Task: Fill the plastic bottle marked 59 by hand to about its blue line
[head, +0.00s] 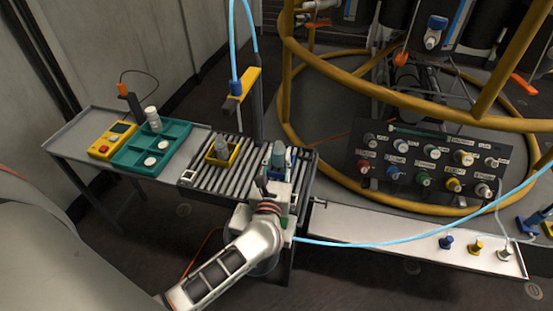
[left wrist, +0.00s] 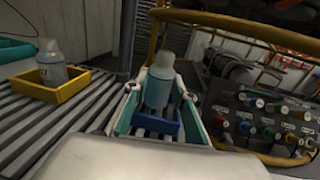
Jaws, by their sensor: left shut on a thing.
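A pale bottle with a bluish lower part stands in a small blue holder (left wrist: 158,122) on the roller conveyor. It is seen between my fingers as the bottle (left wrist: 158,88) in the left wrist view. My left gripper (left wrist: 163,92) is shut on it; in the head view the gripper (head: 277,168) hides most of the bottle. No number can be read on it. A second bottle (left wrist: 51,62) stands upright in a yellow holder (left wrist: 42,91) to its left; its label is too small to read. My right gripper is out of view.
A teal tray (head: 128,158) with white lids and a yellow meter (head: 110,140) lie to the left. A knob panel (head: 428,168) and yellow rails stand right.

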